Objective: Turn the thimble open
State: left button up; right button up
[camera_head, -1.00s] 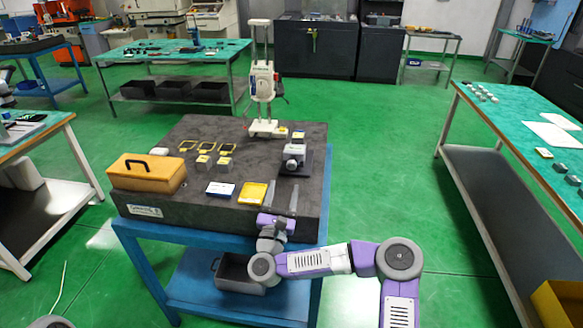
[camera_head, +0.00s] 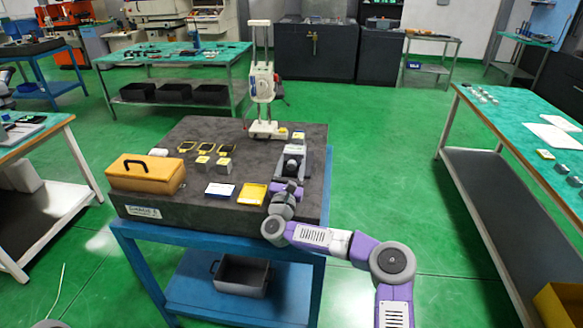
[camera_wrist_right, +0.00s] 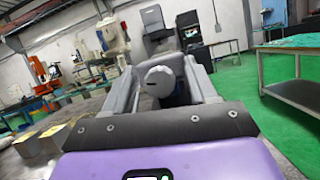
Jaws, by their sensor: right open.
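The thimble (camera_wrist_right: 160,80) shows in the right wrist view as a grey round knob end, between the two fingers of my right gripper (camera_wrist_right: 158,88). The fingers stand apart on either side of it; whether either one touches it I cannot tell. In the head view the small device (camera_head: 291,163) that bears it sits on a dark base at the right of the granite plate. My right gripper (camera_head: 290,176) reaches over it from the front and hides part of it. My left gripper is not in view.
The granite plate (camera_head: 225,140) rests on a blue stand. On it are a yellow-orange box (camera_head: 146,173), a white card (camera_head: 220,190), a yellow case (camera_head: 252,194), several small blocks and frames, and a tall white height gauge (camera_head: 262,85). A grey bin (camera_head: 242,275) stands below.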

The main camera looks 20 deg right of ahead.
jog(key=c, duration=1.1)
jog(key=shift+o, duration=0.2)
jog(key=shift+n, duration=0.3)
